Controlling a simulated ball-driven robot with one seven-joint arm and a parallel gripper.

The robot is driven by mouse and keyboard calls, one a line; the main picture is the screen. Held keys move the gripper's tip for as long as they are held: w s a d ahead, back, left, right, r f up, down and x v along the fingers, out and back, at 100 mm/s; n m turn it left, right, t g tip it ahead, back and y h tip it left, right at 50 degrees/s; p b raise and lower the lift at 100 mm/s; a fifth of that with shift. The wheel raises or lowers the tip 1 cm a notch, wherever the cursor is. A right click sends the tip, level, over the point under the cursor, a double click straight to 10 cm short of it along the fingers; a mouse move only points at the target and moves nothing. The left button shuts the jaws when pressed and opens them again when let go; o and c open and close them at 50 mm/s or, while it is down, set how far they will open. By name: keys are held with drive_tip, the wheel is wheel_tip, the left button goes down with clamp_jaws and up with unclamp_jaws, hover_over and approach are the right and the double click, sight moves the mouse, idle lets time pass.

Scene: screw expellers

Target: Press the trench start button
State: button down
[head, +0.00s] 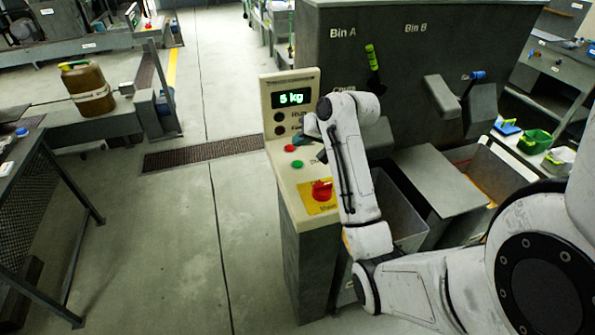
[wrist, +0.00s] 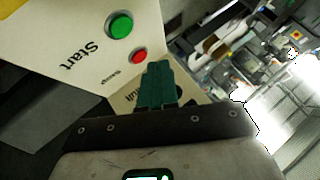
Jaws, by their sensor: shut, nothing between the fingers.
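The cream control panel (head: 291,192) stands left of the machine. A green button (head: 297,164) and a smaller-looking red button (head: 290,148) sit on its sloped face. In the wrist view the green button (wrist: 120,25) is next to the word "Start", and the red button (wrist: 139,56) lies nearer the fingers. My gripper (head: 319,154) is over the panel, partly hidden by my arm. In the wrist view its teal fingers (wrist: 157,68) are shut and empty, close to the red button in the picture; I cannot tell whether they touch the panel.
A red emergency knob (head: 321,190) on a yellow plate sits at the panel's near end. A display (head: 291,97) reading about 5 kg is on its upright part, above two dark knobs. The grey machine with Bin A and Bin B labels (head: 410,60) stands behind. Floor left is open.

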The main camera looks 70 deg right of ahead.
sight(301, 164)
wheel_tip(301, 164, down, 3)
drive_tip(key=shift+r+b, duration=0.1)
drive_tip(key=shift+b, duration=0.95)
drive_tip(key=shift+f, duration=1)
drive_tip(key=shift+f, duration=0.15)
drive_tip(key=shift+f, duration=0.25)
drive_tip(key=shift+f, duration=0.5)
idle(1.0)
drive_tip(key=shift+r, duration=0.15)
drive_tip(key=shift+r+p, duration=0.75)
drive_tip(key=shift+p, duration=0.3)
